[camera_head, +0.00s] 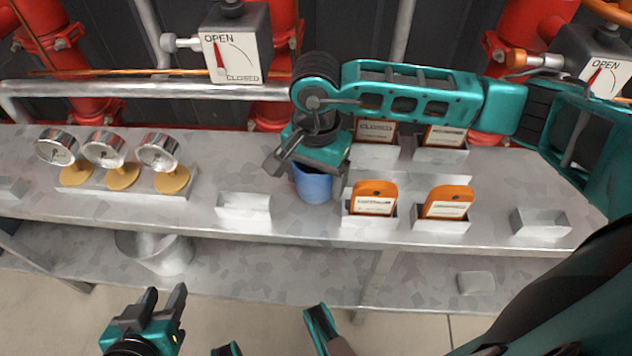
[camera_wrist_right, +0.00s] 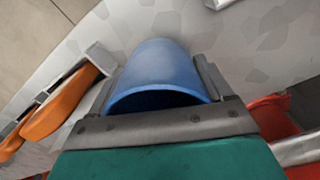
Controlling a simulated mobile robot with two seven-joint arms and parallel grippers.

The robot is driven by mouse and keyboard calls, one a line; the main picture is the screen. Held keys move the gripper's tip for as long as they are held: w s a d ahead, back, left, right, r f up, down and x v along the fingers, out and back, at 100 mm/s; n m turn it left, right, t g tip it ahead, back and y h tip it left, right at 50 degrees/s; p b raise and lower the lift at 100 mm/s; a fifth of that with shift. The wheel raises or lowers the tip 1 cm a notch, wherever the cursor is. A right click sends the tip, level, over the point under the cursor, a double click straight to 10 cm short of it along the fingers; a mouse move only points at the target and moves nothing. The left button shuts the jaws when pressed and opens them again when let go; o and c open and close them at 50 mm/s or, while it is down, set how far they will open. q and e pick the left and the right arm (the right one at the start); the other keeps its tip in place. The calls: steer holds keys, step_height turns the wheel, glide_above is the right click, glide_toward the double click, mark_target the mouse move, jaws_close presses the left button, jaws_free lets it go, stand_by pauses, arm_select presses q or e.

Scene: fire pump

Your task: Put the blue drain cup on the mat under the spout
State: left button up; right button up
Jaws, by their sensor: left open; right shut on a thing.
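The blue drain cup (camera_head: 314,186) is at the middle of the grey bench, low against its top; I cannot tell whether it touches the surface. My right gripper (camera_head: 306,164) reaches down from above and is shut on the cup. In the right wrist view the blue cup (camera_wrist_right: 158,72) sits between the two fingers (camera_wrist_right: 155,88), its open rim towards the palm. My left gripper (camera_head: 164,299) is open and empty, low in front of the bench. I cannot make out a mat or a drain spout for certain.
Orange tags (camera_head: 374,197) stand in metal holders right of the cup. An empty metal holder (camera_head: 243,207) is to its left. Several gauges (camera_head: 106,150) stand further left. Valve boxes (camera_head: 236,45) and red pipes (camera_head: 273,60) are behind. A metal bucket (camera_head: 155,252) is on the lower shelf.

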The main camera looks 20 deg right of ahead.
steer(key=shift+f, duration=0.75)
steer(key=shift+f, duration=0.15)
steer(key=o, duration=0.8)
